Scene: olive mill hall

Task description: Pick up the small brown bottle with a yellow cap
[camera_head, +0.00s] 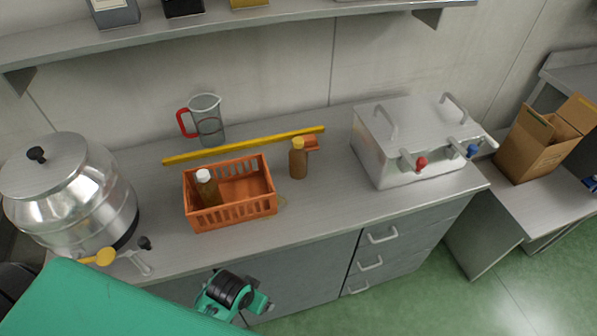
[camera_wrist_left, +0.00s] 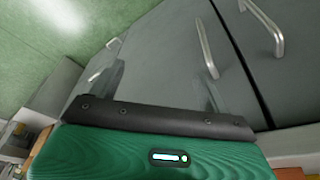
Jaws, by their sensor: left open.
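The small brown bottle with a yellow cap (camera_head: 298,161) stands upright on the grey counter, just right of an orange crate (camera_head: 235,213). A similar brown bottle with a white cap (camera_head: 207,189) stands inside the crate. My left gripper (camera_head: 238,293) is low in front of the counter, below the crate in the head view and well away from the yellow-capped bottle. In the left wrist view my left gripper (camera_wrist_left: 164,78) is open and empty, facing grey cabinet fronts. No bottle shows in that view. My right gripper is not in view.
A small orange-brown object (camera_head: 312,143) lies close behind the bottle. A yellow bar (camera_head: 245,146) and a jug with a red handle (camera_head: 206,121) are farther back. A metal drum (camera_head: 75,195) stands left, a lidded steel box (camera_head: 405,145) right. Counter in front of the bottle is clear.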

